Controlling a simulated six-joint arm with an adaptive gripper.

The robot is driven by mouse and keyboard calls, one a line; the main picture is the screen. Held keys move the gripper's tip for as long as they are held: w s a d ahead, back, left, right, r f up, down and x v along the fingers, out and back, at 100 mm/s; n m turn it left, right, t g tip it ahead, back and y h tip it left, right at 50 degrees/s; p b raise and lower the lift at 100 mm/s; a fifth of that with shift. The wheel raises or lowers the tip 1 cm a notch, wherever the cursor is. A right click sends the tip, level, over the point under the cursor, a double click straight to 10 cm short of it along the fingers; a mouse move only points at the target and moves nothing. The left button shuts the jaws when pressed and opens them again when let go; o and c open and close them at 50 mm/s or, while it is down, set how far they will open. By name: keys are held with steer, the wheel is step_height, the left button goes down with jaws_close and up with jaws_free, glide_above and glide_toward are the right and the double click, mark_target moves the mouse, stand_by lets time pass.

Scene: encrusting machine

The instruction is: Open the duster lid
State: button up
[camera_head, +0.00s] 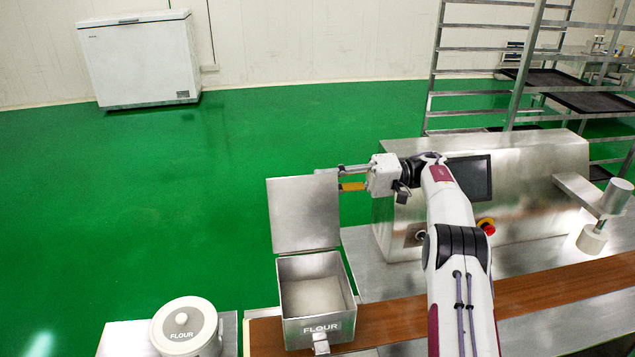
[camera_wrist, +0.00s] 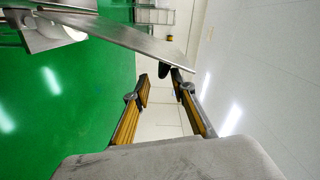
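The duster is a square metal box labelled FLOUR (camera_head: 290,300), with pale flour visible inside. Its flat metal lid (camera_head: 303,215) stands raised, about upright, at the box's back edge, leaving the top open. The lid also shows in the wrist view as a slanted plate (camera_wrist: 130,35). My gripper (camera_head: 341,179) is at the lid's upper right edge. In the wrist view its two yellow-padded fingers (camera_wrist: 160,84) are apart with a gap between the tips. One fingertip lies close to the lid's edge; I cannot tell whether it touches.
A round white FLOUR container (camera_head: 186,328) stands left of the duster. The metal machine with a dark screen (camera_head: 470,178) and red button is behind my arm, right of the duster. A brown belt (camera_head: 550,290) runs alongside. Green floor is clear behind the lid.

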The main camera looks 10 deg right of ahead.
steer(key=shift+d, duration=0.4)
